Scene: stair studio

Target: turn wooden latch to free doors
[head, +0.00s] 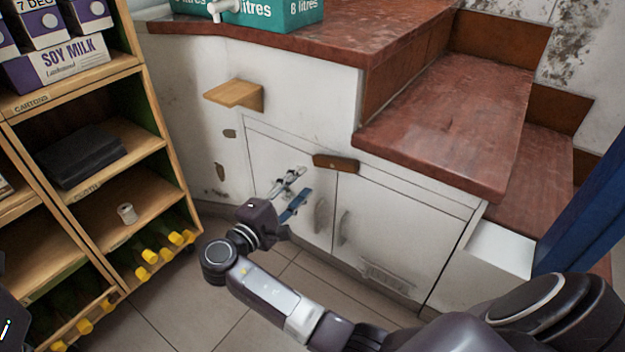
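The wooden latch (336,163) is a short dark brown block. It lies nearly level across the top of the seam between two white cupboard doors, the left door (268,160) and the right door (395,225). Each door has a pale curved handle near the seam. My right gripper (305,180) is in front of the left door, just left of and below the latch in the head view. Its two fingers are spread, one grey and one showing blue, with nothing seen between them. Contact with the door cannot be told. My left gripper is not in view.
A wooden shelf unit (165,130) with cartons and yellow-capped bottles stands at left. A small wooden ledge (235,94) juts from the wall above the left door. Red-brown steps (455,120) rise above the doors. Tiled floor (190,290) is clear in front.

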